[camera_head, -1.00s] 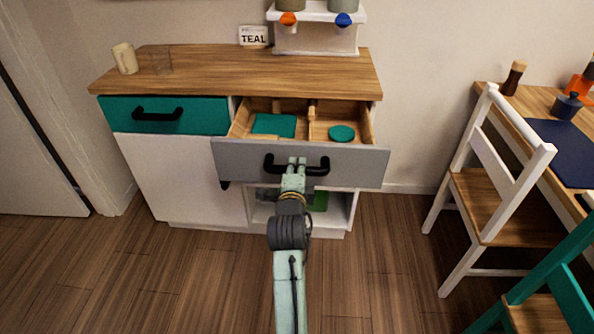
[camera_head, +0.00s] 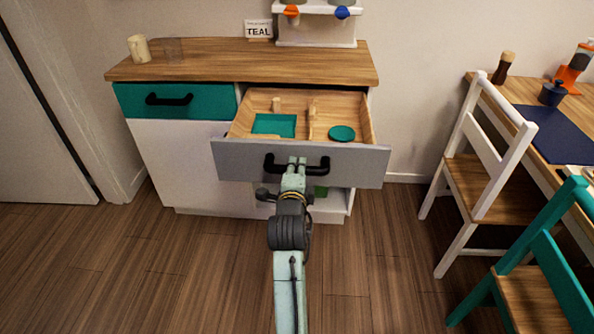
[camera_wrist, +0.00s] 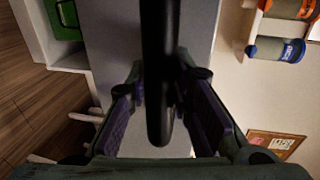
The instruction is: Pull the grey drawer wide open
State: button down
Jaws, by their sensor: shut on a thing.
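The grey drawer (camera_head: 347,166) is pulled well out of the cabinet, its inside showing from above. Its black handle (camera_head: 318,168) is mid-front. My gripper (camera_head: 296,163) is shut on this handle. In the wrist view the handle (camera_wrist: 159,75) runs between the two fingers of my gripper (camera_wrist: 160,115). Inside the drawer lie a teal square tray (camera_head: 274,125) on the left and a teal round thing (camera_head: 342,133) on the right, with wooden dividers between them.
The teal drawer (camera_head: 173,101) on the left is closed. A white chair (camera_head: 478,165) and a teal chair (camera_head: 535,265) stand at the right. Floor left of my arm is clear.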

jog(key=shift+s+f, duration=0.15)
jog(key=shift+f, duration=0.05)
jog(key=c, duration=1.4)
grip_release()
jog(key=shift+r, duration=0.15)
jog(key=v, duration=0.7)
jog(key=shift+s, duration=0.3)
